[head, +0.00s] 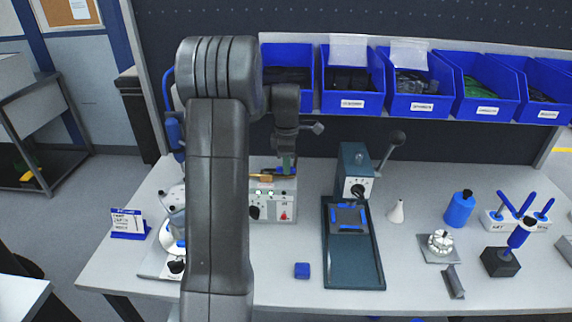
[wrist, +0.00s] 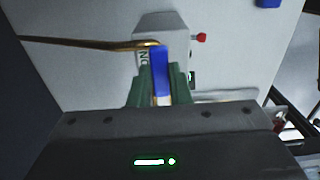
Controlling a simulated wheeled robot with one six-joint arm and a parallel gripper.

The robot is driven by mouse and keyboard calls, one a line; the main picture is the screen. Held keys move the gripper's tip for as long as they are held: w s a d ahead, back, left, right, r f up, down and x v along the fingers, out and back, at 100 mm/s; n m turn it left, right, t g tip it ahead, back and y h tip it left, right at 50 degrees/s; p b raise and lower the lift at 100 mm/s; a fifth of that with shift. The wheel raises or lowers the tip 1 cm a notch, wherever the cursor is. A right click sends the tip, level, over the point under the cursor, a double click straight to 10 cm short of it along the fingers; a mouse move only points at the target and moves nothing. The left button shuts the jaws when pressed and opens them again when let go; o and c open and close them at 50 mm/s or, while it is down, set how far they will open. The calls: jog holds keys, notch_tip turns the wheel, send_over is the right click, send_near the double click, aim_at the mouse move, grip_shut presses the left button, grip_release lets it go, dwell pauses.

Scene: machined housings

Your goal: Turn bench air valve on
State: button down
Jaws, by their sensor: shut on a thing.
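The bench air valve's blue lever (wrist: 160,68) is between the green fingers of my gripper (wrist: 160,88) in the wrist view. The fingers are shut on it. A brass pipe (wrist: 95,43) runs to the lever from the left. A pale plate (wrist: 145,55) with partly covered dark lettering lies behind the lever. In the head view my gripper (head: 286,165) is at the top of a light grey box (head: 275,210) with knobs on its front. The brass pipe (head: 261,178) shows there too. My arm hides part of the box's left side.
A green-grey press (head: 354,170) with a lever arm stands right of the box. A small blue block (head: 302,270) lies in front. Blue bins (head: 411,90) hang above the bench (head: 420,290). A red knob (wrist: 199,38) is near the lever.

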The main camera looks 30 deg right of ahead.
jog(key=shift+w, duration=0.1)
jog(key=c, duration=1.3)
grip_release()
jog(key=shift+c, duration=0.2)
jog(key=shift+a, duration=0.1)
